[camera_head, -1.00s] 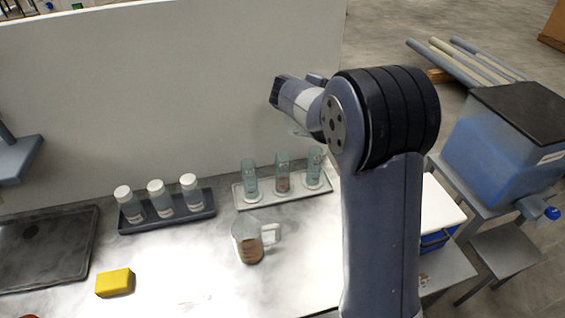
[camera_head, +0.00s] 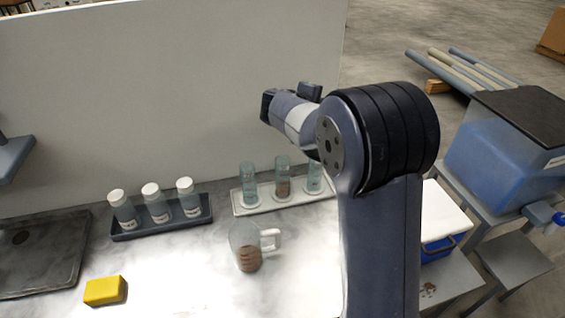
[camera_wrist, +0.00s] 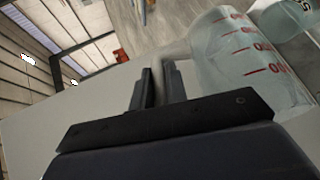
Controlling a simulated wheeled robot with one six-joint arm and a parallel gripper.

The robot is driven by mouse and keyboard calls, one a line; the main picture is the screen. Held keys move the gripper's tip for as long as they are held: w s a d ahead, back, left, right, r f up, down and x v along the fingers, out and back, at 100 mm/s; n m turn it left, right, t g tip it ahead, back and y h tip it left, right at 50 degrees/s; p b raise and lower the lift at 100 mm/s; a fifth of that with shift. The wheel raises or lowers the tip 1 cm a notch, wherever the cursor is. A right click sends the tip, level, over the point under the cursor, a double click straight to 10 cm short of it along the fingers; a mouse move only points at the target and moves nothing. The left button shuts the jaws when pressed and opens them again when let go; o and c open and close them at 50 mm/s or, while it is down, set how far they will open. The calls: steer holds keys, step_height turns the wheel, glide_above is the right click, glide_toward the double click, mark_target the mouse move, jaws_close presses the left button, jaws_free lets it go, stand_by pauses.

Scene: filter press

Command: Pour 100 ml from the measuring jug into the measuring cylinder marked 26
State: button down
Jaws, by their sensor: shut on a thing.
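The jug has red graduation marks and appears tilted in the rolled view. My arm hides the gripper in the head view. Three clear cylinders, left (camera_head: 248,184), middle (camera_head: 283,178) and right (camera_head: 315,176), stand upright in a pale rack (camera_head: 240,210). The middle one holds brown material. The number 26 is not legible. Another clear glass piece (camera_wrist: 285,18) with a partial dark mark shows at the wrist view's corner.
A handled jug (camera_head: 247,258) with brown contents stands on the table before the rack. A dark tray (camera_head: 160,229) holds three white-capped bottles. A yellow block (camera_head: 105,290) and a black tray (camera_head: 40,260) lie at left. A white wall (camera_head: 130,90) stands behind.

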steer(key=shift+a+f+b, duration=0.2)
steer(key=shift+f+b, duration=0.05)
steer(key=shift+b, duration=0.3)
steer(key=shift+s+a+t+h+b, duration=0.4)
steer(key=shift+a+b, duration=0.15)
steer(key=shift+b, duration=0.85)
steer(key=shift+s+a+f+n+t+h+b, duration=0.15)
steer(key=shift+s+a+n+t+h+b, duration=0.2)
steer(key=shift+b, duration=1.25)
steer(key=shift+a+f+n+t+h+b, duration=0.15)
steer(key=shift+a+t+h+b, duration=0.3)
steer(key=shift+b, duration=1.15)
steer(key=shift+a+r, duration=0.1)
